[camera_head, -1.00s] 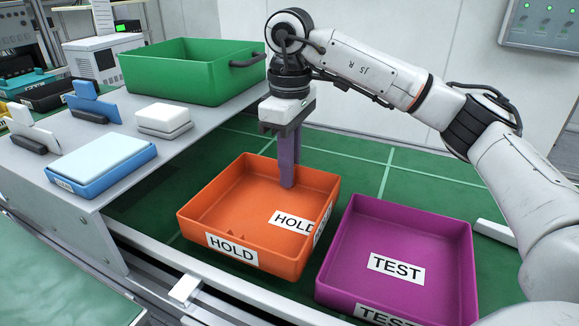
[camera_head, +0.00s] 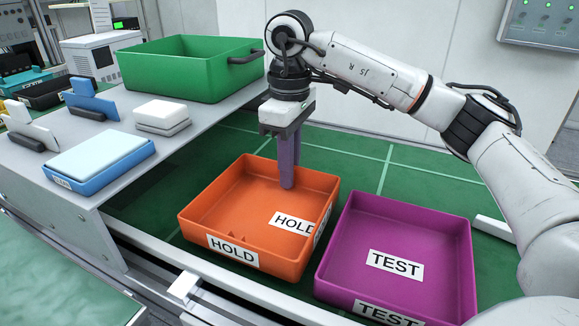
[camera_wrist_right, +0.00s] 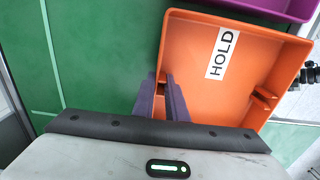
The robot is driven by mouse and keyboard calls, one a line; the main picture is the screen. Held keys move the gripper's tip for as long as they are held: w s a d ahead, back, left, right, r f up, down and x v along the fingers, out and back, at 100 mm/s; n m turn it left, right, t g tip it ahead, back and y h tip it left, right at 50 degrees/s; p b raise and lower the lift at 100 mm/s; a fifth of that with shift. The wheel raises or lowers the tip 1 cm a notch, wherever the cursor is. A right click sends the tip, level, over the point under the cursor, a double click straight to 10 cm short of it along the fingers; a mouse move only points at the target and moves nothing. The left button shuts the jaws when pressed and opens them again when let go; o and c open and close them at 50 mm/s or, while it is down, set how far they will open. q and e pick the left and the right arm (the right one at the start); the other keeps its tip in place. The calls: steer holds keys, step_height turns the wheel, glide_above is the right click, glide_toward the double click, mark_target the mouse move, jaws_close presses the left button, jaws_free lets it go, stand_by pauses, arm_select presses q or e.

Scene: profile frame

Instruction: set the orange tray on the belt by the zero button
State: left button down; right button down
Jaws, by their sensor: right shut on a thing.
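The orange tray (camera_head: 225,253) with HOLD labels sits upright on the green belt (camera_head: 420,178), left of the purple tray. My right gripper (camera_head: 288,180) reaches down at the orange tray's far wall and is shut on that wall. In the right wrist view the two dark fingers (camera_wrist_right: 168,95) straddle the wall of the orange tray (camera_wrist_right: 195,55). My left gripper is not in view. I cannot make out a zero button in either view.
The purple TEST tray (camera_head: 338,240) stands close on the right. A grey bench (camera_head: 100,140) at left carries a green bin (camera_head: 190,85), a blue tray (camera_head: 100,178) with a pale block, and white blocks (camera_head: 163,115). A pale bar (camera_head: 495,232) lies at far right.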

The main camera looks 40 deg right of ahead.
steer(key=shift+f+b, duration=0.5)
steer(key=shift+f, duration=0.55)
steer(key=c, duration=1.7)
jaws_free()
step_height(320, 180, up, 10)
steer(key=p, duration=0.2)
steer(key=shift+r+p, duration=0.2)
steer(key=shift+p, duration=0.2)
